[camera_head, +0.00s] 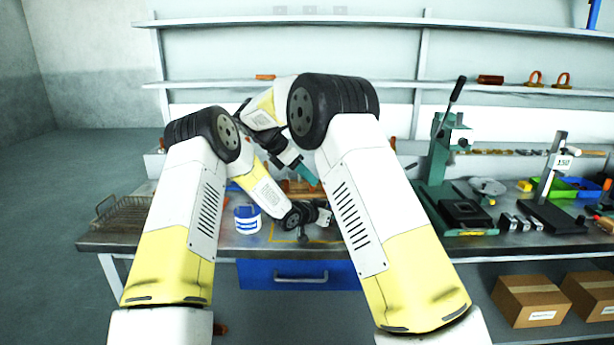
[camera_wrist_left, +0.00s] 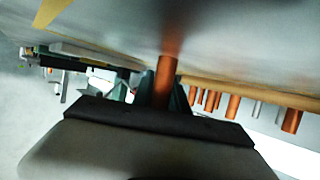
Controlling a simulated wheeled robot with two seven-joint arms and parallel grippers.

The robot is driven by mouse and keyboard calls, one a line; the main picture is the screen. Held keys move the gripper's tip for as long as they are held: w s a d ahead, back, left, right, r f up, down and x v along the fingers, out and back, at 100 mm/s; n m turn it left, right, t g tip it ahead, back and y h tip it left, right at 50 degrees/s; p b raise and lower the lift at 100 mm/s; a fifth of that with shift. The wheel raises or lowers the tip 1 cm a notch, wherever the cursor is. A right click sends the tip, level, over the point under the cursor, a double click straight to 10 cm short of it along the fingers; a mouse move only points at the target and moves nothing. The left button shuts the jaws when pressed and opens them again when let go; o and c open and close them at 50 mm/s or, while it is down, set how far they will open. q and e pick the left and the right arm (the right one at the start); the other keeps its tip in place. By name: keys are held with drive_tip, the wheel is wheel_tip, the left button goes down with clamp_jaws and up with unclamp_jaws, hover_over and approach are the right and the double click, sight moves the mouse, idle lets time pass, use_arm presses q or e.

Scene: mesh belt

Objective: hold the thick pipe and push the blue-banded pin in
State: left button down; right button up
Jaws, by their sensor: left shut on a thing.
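In the left wrist view a copper-coloured pipe (camera_wrist_left: 166,78) stands between the dark green fingers of my left gripper (camera_wrist_left: 161,97), which is shut on it. The pipe's far end meets a grey surface. In the head view my left wrist reaches low over the bench, and its fingers are too small to make out. My right gripper (camera_head: 307,175) has teal fingers and points down toward the bench behind my left wrist; whether it is open or shut does not show. I cannot make out the blue-banded pin in either view.
A white tub with blue bands (camera_head: 247,219) stands left of my left wrist. A wire basket (camera_head: 122,213) is at the bench's left end. A green press (camera_head: 447,165) stands to the right. Several copper and silver rods (camera_wrist_left: 232,106) show beside a wooden strip.

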use_arm(q)
drive_tip(key=c, duration=1.2)
unclamp_jaws()
drive_tip(key=shift+c, duration=0.2)
drive_tip(key=shift+a, duration=0.1)
